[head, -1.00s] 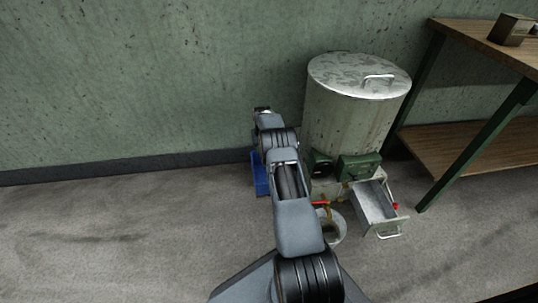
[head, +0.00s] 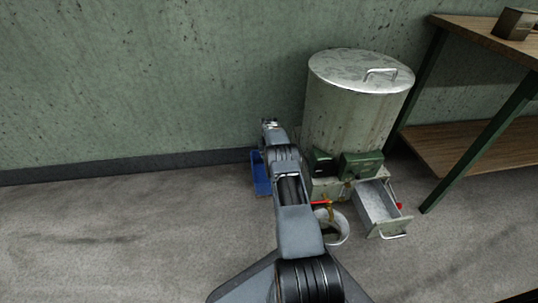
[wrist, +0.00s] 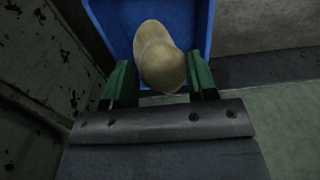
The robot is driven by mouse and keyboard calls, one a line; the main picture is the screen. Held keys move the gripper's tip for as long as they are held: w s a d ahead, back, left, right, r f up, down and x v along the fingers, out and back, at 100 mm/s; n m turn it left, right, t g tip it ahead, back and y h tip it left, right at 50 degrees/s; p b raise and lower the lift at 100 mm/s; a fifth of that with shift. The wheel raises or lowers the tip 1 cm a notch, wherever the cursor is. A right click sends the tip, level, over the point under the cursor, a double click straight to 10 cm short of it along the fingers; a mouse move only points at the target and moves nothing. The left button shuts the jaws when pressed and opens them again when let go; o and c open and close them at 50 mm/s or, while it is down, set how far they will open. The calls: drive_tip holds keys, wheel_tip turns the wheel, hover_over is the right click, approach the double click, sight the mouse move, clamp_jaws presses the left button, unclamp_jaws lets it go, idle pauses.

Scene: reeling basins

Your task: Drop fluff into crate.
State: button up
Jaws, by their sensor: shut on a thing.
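The fluff (wrist: 160,62) is a tan, rounded lump between the two green fingers of my gripper (wrist: 160,85) in the wrist view. The gripper is shut on it. Behind the fluff in that view is the blue crate (wrist: 112,28). In the head view the blue crate (head: 260,178) sits on the floor by the wall, partly hidden by my arm. My gripper (head: 269,122) shows small at the arm's far end, above the crate's back part. The fluff cannot be made out in the head view.
A metal drum with a lid (head: 358,100) stands just right of the crate. Its open drawer (head: 380,208) juts forward, beside a bucket (head: 338,226) under a red-handled tap. A wooden workbench (head: 480,150) stands at right. The floor at left is clear.

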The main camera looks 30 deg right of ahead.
drive_tip(key=shift+f, duration=0.35)
drive_tip(key=o, duration=1)
wheel_tip(320, 180, up, 14)
drive_tip(key=p, duration=0.5)
drive_tip(key=shift+p, duration=0.35)
